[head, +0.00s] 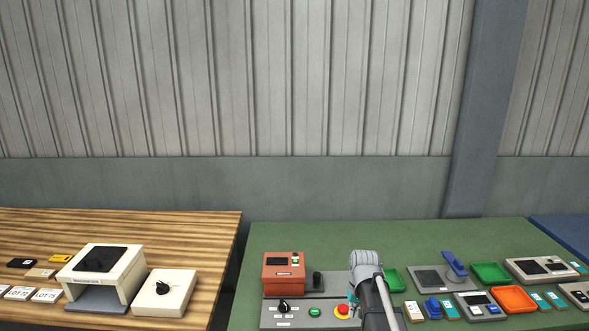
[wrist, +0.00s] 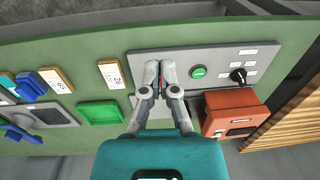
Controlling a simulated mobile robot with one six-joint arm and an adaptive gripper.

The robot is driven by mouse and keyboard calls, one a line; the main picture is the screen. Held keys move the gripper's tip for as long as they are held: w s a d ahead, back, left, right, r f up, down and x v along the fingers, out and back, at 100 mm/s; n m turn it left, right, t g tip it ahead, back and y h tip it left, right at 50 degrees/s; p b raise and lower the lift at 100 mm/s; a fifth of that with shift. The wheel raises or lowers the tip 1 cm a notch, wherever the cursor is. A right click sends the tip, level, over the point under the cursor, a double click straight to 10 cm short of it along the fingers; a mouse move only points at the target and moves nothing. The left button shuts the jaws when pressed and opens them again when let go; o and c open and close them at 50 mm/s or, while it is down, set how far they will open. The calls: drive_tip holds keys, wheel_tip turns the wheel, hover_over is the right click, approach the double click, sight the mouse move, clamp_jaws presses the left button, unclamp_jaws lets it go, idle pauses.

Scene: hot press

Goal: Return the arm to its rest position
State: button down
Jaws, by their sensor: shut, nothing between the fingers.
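My arm (head: 372,285) reaches over the green table in the head view; there it hides most of the gripper. In the wrist view my gripper (wrist: 160,68) is shut and empty, its two fingertips together in front of the grey control panel (wrist: 200,55). A bit of red shows between the fingers, and they hide most of what lies behind them. The panel carries a green button (wrist: 197,72) and a black knob (wrist: 238,75). A red stop button (head: 342,310) shows on it in the head view, close beside my arm. Contact with the panel cannot be told.
A red-orange box (head: 284,272) stands behind the panel. To the right are green trays (head: 491,272), an orange tray (head: 513,299), scales and blue items. A wooden table (head: 200,230) at left holds a cream machine (head: 130,263) and a knob box (head: 165,292).

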drive_tip(key=s+a, duration=0.1)
drive_tip(key=s, duration=1.3)
drive_tip(key=shift+a+h, duration=0.15)
drive_tip(key=shift+h, duration=0.25)
idle(0.9)
